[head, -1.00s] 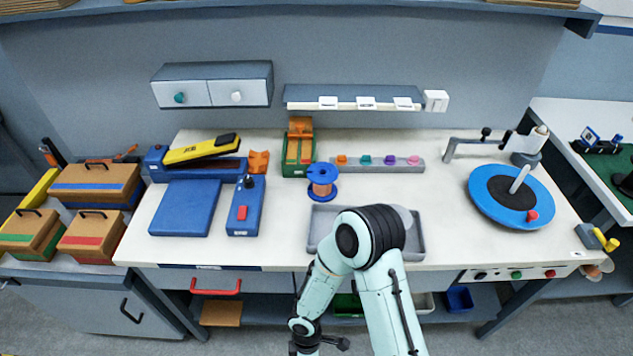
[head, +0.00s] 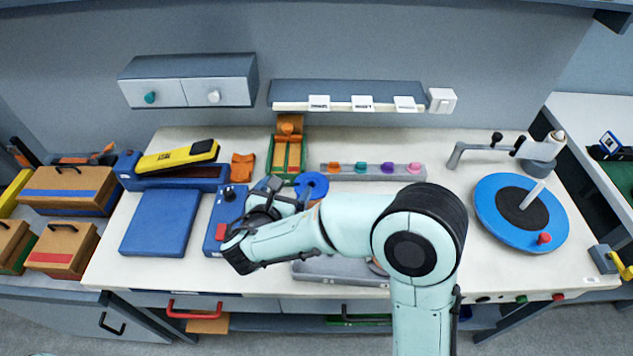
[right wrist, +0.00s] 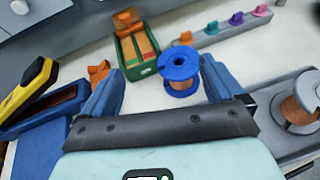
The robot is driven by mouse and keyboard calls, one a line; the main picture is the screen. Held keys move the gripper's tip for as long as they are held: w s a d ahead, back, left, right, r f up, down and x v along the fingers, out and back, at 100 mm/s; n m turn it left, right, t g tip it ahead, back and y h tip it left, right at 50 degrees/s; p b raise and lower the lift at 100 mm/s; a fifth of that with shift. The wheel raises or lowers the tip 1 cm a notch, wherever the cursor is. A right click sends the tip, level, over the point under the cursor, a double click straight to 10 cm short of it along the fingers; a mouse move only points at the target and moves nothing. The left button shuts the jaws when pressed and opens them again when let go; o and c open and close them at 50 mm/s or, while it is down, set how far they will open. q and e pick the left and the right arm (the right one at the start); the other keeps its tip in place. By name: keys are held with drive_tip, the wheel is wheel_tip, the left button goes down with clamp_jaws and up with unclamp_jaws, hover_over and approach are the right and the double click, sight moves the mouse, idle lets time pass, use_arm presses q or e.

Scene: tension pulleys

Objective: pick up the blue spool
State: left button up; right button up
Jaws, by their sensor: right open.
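The blue spool (head: 313,181), with blue flanges and copper-coloured wire, stands upright on the white bench. My right arm partly hides it in the head view. It shows whole in the right wrist view (right wrist: 181,70). My right gripper (head: 287,190) is open and empty, beside the spool. In the right wrist view its two blue fingers (right wrist: 161,66) are spread wide, and the spool appears ahead between them, closer to the right finger. I cannot tell whether the fingertips reach past it. My left gripper is not in view.
A green box (right wrist: 138,50) stands behind the spool. A grey rail with coloured pegs (head: 372,170) lies to its right. A grey tray (head: 330,272) holds another copper spool with grey flanges (right wrist: 300,105). A blue device with a red button (head: 221,231) lies left.

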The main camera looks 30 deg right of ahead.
drive_tip(key=b, duration=0.2)
approach(312, 194)
drive_tip(key=w+a, duration=0.1)
drive_tip(key=shift+s+a+f+b, duration=0.2)
drive_tip(key=shift+s+a+b, duration=0.1)
drive_tip(key=shift+s+b, duration=0.2)
drive_tip(key=shift+s+a+f+b, duration=0.2)
drive_tip(key=shift+s+a+b, duration=0.1)
drive_tip(key=shift+s+b, duration=0.2)
drive_tip(key=shift+w+a+f, duration=0.15)
drive_tip(key=shift+w+f, duration=0.05)
drive_tip(key=x, duration=0.8)
drive_tip(key=shift+w+d+f, duration=0.15)
drive_tip(key=shift+w+d, duration=0.05)
drive_tip(key=shift+w, duration=0.05)
drive_tip(key=p+x, duration=0.1)
drive_tip(key=x, duration=0.4)
drive_tip(key=shift+d+f, duration=0.15)
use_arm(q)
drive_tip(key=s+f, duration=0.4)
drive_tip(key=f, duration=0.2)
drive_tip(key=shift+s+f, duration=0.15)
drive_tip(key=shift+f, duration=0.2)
use_arm(e)
drive_tip(key=shift+s, duration=0.1)
